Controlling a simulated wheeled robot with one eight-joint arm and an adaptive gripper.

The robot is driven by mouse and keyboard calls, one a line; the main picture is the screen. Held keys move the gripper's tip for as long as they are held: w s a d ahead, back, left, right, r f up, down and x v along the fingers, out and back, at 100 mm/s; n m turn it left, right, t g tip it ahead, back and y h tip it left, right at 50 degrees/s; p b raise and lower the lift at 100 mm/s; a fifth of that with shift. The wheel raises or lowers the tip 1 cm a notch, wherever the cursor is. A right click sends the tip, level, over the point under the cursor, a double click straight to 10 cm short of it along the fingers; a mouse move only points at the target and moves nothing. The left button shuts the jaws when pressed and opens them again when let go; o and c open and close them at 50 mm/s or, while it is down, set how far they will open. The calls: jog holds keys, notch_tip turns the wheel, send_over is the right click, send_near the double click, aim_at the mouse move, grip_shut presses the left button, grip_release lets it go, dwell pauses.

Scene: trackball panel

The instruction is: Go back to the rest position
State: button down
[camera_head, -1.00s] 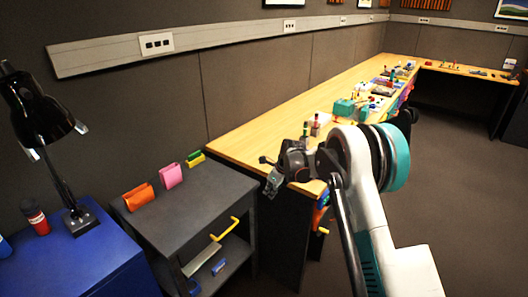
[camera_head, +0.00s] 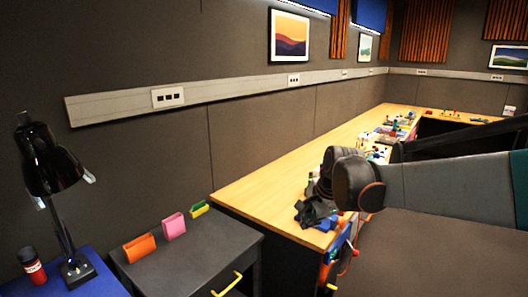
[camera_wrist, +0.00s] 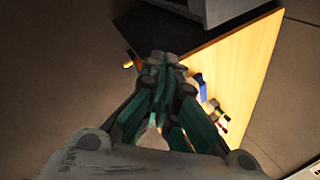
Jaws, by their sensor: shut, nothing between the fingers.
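My gripper (camera_wrist: 163,62) shows in the wrist view with its teal and grey fingers together and nothing between them. In the wrist view it is in front of the corner of the wooden bench (camera_wrist: 235,75), with dark floor to the left. In the head view my arm reaches in from the right, and its dark joint hides part of the bench (camera_head: 262,185). The gripper is the dark shape (camera_head: 314,212) by the near end of the bench, small and partly hidden there. I cannot tell its exact height over the bench.
Colourful tools (camera_head: 340,258) hang on the bench's near side. A dark cabinet (camera_head: 190,250) holds an orange holder (camera_head: 139,248), a pink holder (camera_head: 173,226) and a green-yellow one (camera_head: 200,208). A black lamp (camera_head: 50,170) and a red bottle (camera_head: 32,266) stand left. Floor at right is open.

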jog(key=s+d+n, duration=0.2)
jog(key=s+n, duration=0.2)
jog(key=s, duration=0.5)
jog(key=s+d+n+t+h, duration=0.1)
jog(key=s+n, duration=0.4)
jog(key=s, duration=0.5)
jog(key=s+d+n+t, duration=0.1)
jog(key=s+d+n, duration=0.3)
jog(key=s, duration=0.6)
jog(key=shift+f+n+h, duration=0.3)
jog(key=shift+n+h, duration=0.1)
